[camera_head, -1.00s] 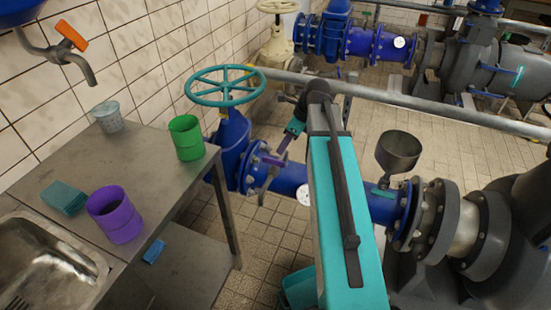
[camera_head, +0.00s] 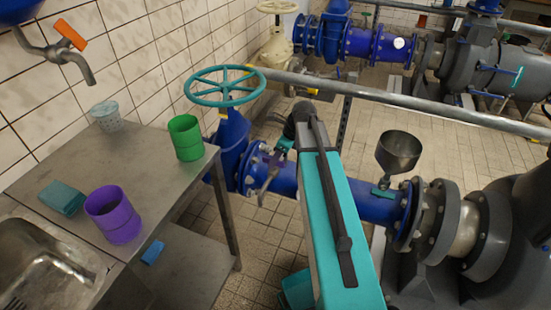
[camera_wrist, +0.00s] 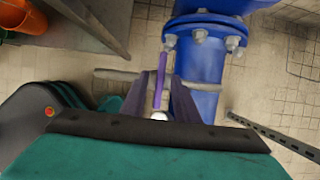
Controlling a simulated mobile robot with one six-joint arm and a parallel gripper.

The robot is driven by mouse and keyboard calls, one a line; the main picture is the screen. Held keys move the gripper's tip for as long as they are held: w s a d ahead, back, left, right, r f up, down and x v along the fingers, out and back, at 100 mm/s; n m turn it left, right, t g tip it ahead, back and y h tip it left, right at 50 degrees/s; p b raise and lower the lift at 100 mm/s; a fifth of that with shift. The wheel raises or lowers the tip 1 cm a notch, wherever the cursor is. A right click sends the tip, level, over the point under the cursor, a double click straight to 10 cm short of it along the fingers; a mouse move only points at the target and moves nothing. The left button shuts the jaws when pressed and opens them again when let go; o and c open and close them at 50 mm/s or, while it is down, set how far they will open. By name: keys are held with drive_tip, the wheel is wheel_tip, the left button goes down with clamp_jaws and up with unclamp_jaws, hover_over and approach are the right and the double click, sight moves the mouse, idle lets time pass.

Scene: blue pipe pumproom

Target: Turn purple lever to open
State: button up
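The purple lever (camera_wrist: 160,82) is a thin bar on the blue pipe's valve, seen upright in the middle of the wrist view. My gripper (camera_wrist: 161,98) reaches over it, with one dark finger on each side and the lever between them. A gap shows between the fingers, and I cannot tell whether either touches the lever. In the head view my gripper (camera_head: 273,158) is at the valve beside the flange, and the lever is mostly hidden there. The blue pipe (camera_head: 290,182) also shows in the wrist view (camera_wrist: 205,65).
A teal handwheel (camera_head: 227,86) stands above the valve. A metal table (camera_head: 160,180) at the left holds a green cup (camera_head: 186,138) and a purple cup (camera_head: 113,214). A grey rail (camera_head: 400,97) crosses behind my arm. A metal funnel (camera_head: 398,152) rises at the right.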

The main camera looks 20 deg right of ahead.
clamp_jaws()
drive_tip(key=shift+w+r+n+p, duration=0.1)
drive_tip(key=shift+r+n+p, duration=0.05)
drive_tip(key=shift+n+p, duration=0.35)
drive_tip(key=n+p, duration=0.2)
drive_tip(key=shift+w+r+g+y+p, duration=0.1)
drive_tip(key=shift+w+g+y+p, duration=0.05)
drive_tip(key=shift+g+y+p, duration=0.25)
drive_tip(key=n+g+p, duration=0.1)
drive_tip(key=n+p, duration=0.2)
drive_tip(key=n, duration=0.1)
drive_tip(key=shift+w+g+y+p, duration=0.2)
drive_tip(key=shift+g+y+p, duration=0.1)
drive_tip(key=shift+g+p, duration=0.1)
drive_tip(key=n+g+p, duration=0.1)
drive_tip(key=n, duration=0.2)
drive_tip(key=n+g+p, duration=0.1)
drive_tip(key=n, duration=0.1)
drive_tip(key=shift+w+n+p, duration=0.15)
drive_tip(key=shift+n+p, duration=0.25)
drive_tip(key=n, duration=0.1)
drive_tip(key=n+g+h+p, duration=0.1)
drive_tip(key=n, duration=0.3)
drive_tip(key=shift+f+g, duration=0.25)
drive_tip(key=shift+g, duration=0.15)
drive_tip(key=shift+n, duration=0.3)
